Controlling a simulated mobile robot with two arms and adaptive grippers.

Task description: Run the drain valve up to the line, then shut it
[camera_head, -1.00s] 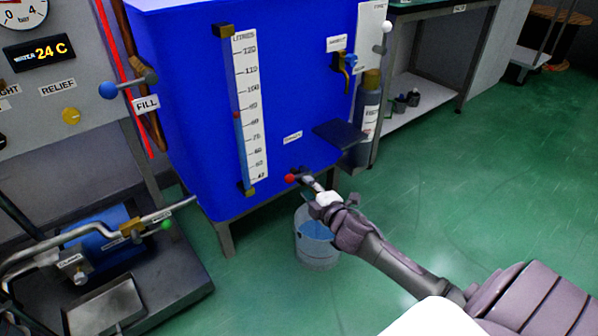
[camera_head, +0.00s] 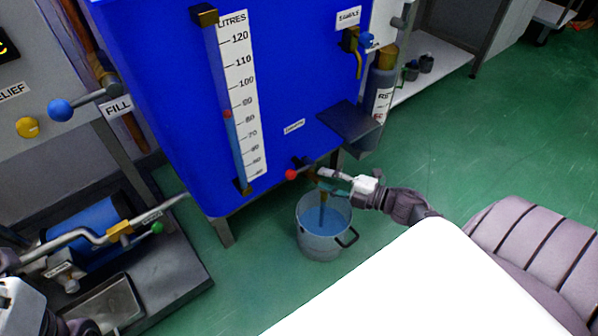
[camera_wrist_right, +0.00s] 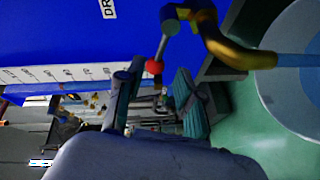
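The drain valve, with a red ball (camera_head: 291,174) on its lever, sits low on the blue tank (camera_head: 290,80). My right gripper (camera_head: 325,178) is just right of it. In the right wrist view, the red ball (camera_wrist_right: 154,67) is just beyond the parted fingertips, which hold nothing visible. Blue water runs from the brass spout (camera_wrist_right: 222,45) into the metal bucket (camera_head: 320,246), which holds blue water (camera_head: 312,216). A sight tube beside the litre scale (camera_head: 240,95) has a red marker (camera_head: 227,114) between 80 and 90. My left gripper (camera_head: 18,300) is partly seen at bottom left.
A dark shelf (camera_head: 348,120) juts from the tank above the valve. A sample tap (camera_head: 357,42) and a grey cylinder (camera_head: 378,95) are at its right. A blue-knobbed fill lever (camera_head: 61,110) and a pump (camera_head: 90,232) are at left. Green floor is clear at right.

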